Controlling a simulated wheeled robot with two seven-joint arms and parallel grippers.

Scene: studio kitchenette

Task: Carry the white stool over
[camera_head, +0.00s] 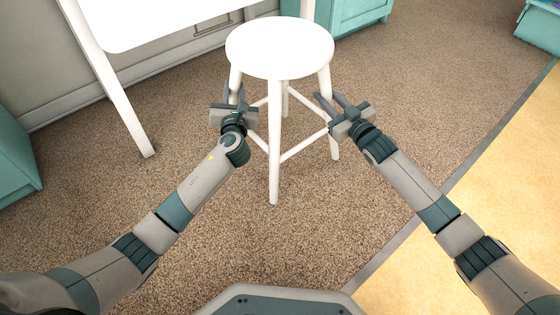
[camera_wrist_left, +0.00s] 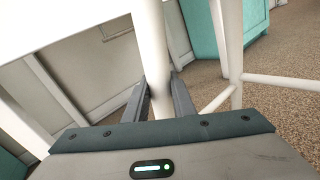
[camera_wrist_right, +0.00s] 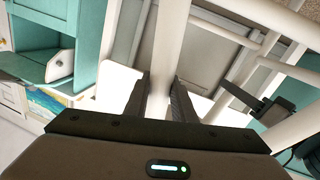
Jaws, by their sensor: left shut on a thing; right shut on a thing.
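The white stool (camera_head: 279,48) stands upright in the middle of the head view, with a round seat and several legs joined by rungs. My left gripper (camera_head: 236,95) is shut on the stool's left leg, below the seat. That leg (camera_wrist_left: 152,50) runs between the fingers in the left wrist view. My right gripper (camera_head: 328,103) is shut on the stool's right leg. That leg (camera_wrist_right: 170,45) passes between the fingers in the right wrist view. I cannot tell whether the stool's feet touch the carpet.
A white table (camera_head: 160,18) stands behind and left of the stool, its near leg (camera_head: 128,115) on the brown carpet (camera_head: 400,90). Teal cabinets (camera_head: 352,14) stand at the back and left. A yellowish floor (camera_head: 510,180) begins at the right. Carpet in front of the stool is clear.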

